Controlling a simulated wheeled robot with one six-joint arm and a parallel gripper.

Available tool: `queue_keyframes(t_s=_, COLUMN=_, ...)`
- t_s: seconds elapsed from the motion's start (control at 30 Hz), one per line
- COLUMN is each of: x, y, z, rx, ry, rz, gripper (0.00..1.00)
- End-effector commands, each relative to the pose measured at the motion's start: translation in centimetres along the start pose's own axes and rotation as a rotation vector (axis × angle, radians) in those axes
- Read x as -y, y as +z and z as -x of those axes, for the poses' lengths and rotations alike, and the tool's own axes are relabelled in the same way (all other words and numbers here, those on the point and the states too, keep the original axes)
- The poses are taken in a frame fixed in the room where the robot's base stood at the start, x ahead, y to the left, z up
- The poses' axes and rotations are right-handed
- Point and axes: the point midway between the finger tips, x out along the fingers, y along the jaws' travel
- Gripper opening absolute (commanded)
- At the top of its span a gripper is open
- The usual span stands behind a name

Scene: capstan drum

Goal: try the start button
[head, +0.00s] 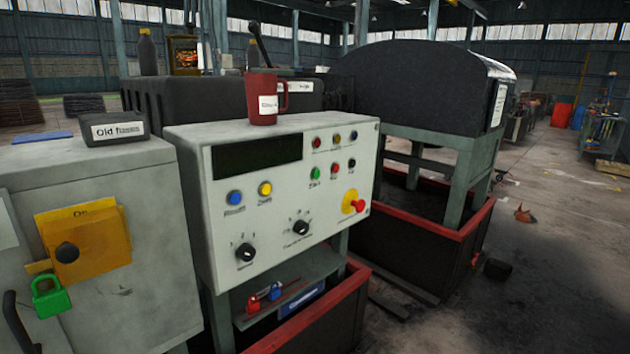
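A pale control panel (215,245) faces me in the middle of the view. A small green button (315,173) sits on its right half, with a label under it too small to read; it is the only green button I see there. A red button (334,169) and a black one (352,163) are to its right. A blue button (235,197) and a yellow button (265,188) sit under the dark display (257,157). A red mushroom button on a yellow plate (352,204) is at the lower right. My gripper is not in view.
A red mug (265,97) stands on the panel's top. A grey cabinet (160,240) at left carries a yellow box (92,243) and a green padlock (49,297). A red-edged pit guard (420,226) stands behind right. Open floor (560,290) lies at right.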

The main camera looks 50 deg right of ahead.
Motion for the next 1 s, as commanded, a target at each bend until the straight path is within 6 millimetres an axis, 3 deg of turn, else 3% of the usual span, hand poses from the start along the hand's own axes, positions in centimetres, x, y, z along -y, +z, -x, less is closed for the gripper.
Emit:
queue_keyframes(t_s=0.47, x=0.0, y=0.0, z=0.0, rx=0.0, ry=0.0, rz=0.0, gripper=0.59)
queue_keyframes(t_s=0.77, x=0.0, y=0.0, z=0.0, rx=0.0, ry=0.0, rz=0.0, gripper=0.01)
queue_keyframes(t_s=1.0, x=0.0, y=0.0, z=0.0, rx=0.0, ry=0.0, rz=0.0, gripper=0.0)
